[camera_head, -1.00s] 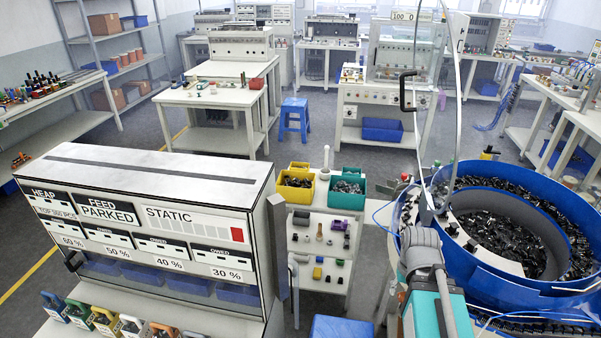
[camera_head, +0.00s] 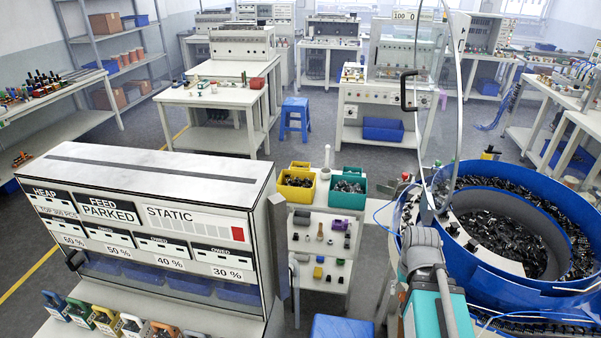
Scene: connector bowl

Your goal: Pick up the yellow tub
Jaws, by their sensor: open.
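The yellow tub (camera_head: 295,195) stands upright on top of a pale shelf unit (camera_head: 322,214) near the middle of the view. Dark small parts lie in it. A green tub (camera_head: 348,202) with grey and dark parts stands just to its right. A grey and teal arm-like part (camera_head: 424,262) rises at the lower right, well apart from the yellow tub. I cannot make out any gripper fingers on it, and nothing is seen touching the tub.
A large blue bowl (camera_head: 478,278) full of dark connectors fills the right side. A white feed cabinet (camera_head: 150,178) stands at the left front. Lower shelves hold several small parts. A blue stool (camera_head: 295,117) stands behind, with open floor around it.

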